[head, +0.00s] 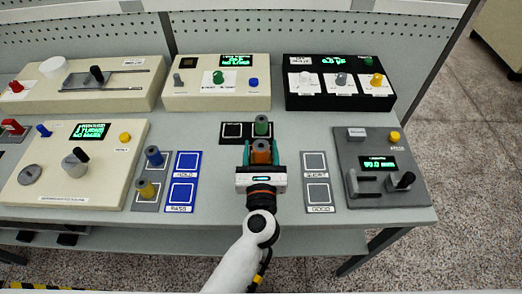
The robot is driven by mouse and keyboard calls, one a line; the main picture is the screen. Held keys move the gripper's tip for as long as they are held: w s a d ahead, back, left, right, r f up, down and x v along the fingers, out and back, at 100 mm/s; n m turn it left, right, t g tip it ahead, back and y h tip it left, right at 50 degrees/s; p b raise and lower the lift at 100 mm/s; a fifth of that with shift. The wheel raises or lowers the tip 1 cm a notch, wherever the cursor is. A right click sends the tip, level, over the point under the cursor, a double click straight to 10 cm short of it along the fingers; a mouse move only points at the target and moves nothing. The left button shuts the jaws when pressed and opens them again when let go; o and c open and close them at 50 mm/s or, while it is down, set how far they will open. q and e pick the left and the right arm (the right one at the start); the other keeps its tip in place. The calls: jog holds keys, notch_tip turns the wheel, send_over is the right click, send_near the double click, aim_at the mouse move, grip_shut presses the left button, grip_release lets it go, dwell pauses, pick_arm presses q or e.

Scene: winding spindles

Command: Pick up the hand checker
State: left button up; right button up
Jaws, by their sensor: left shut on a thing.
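My left gripper (261,153) reaches in from the bottom middle. Its two teal fingers are on either side of an orange-brown spindle (261,146), and it is shut on it. The spindle is at the front of a black two-square pad (233,132); whether it touches the surface cannot be told. A green spindle (262,126) stands just behind it on the pad. No thing is readably labelled as the hand checker. A dark grey gauge device (361,146) with a green display and jaw-like parts sits at the right. My right gripper is not in view.
A blue-square pad (182,194) and a grey pad (318,194) flank my gripper. A black tester box (339,82) and cream consoles (216,96) line the back. The table front between the pads is clear.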

pick_arm(q)
jog(key=shift+r, duration=0.6)
jog(key=s+b, duration=0.4)
jog(key=s, duration=1.4)
jog(key=shift+f+b, duration=0.15)
jog(key=shift+b, duration=0.25)
jog(key=shift+w+d, duration=0.1)
jog(key=shift+d, duration=0.05)
